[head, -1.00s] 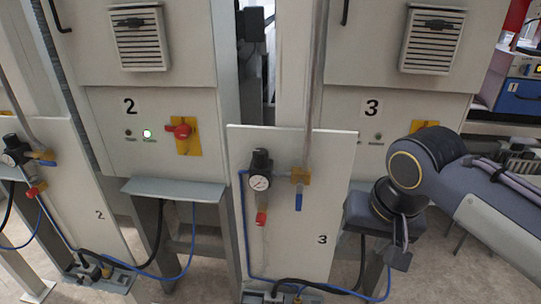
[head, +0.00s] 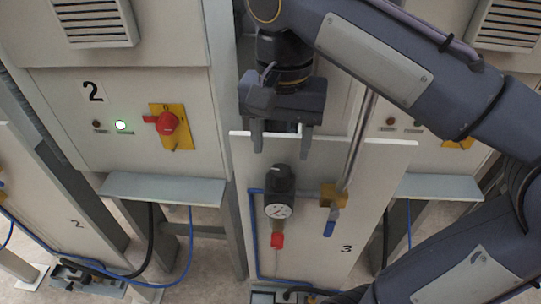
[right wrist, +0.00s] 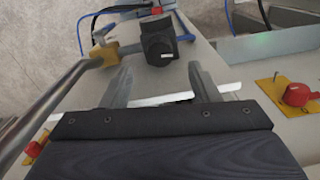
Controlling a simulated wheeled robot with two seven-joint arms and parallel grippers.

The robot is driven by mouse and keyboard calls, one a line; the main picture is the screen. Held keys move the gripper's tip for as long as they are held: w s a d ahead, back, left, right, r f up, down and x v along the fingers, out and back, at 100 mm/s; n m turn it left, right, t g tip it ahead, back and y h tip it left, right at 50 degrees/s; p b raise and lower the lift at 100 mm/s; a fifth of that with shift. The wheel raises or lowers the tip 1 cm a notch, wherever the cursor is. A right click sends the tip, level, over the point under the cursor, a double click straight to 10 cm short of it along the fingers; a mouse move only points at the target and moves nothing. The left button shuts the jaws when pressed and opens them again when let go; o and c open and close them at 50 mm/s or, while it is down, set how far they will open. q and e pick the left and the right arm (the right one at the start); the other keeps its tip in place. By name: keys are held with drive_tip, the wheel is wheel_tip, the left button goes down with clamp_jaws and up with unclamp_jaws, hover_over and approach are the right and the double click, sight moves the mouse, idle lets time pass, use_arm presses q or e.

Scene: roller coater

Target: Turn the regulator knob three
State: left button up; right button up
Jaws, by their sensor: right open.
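The regulator on panel 3 has a black knob (head: 280,178) above a round white gauge (head: 277,211), mounted on the pale panel (head: 318,255) marked 3. My right gripper (head: 283,148) is in front of the panel's top edge, above the knob in the head view, fingers pointing down and apart, with nothing between them. In the right wrist view the knob (right wrist: 158,42) lies beyond the open fingertips (right wrist: 162,75), roughly midway between them and apart from them. My left gripper is not in view.
A brass valve with a blue lever (head: 330,222) and a grey pipe (head: 357,145) stand just right of the regulator. A red fitting (head: 277,240) hangs below the gauge. At left, cabinet 2 has a red switch (head: 166,123) and a jutting grey shelf (head: 165,188).

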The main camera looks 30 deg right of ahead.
sight(280, 170)
wheel_tip(280, 170, down, 6)
idle(0.4)
drive_tip(key=shift+c, duration=0.3)
drive_tip(key=c, duration=0.9)
drive_tip(key=shift+r+n+p, duration=0.1)
drive_tip(key=shift+n+p, duration=0.2)
drive_tip(key=shift+n, duration=2)
drive_tip(key=o, duration=1)
drive_tip(key=shift+c, duration=0.2)
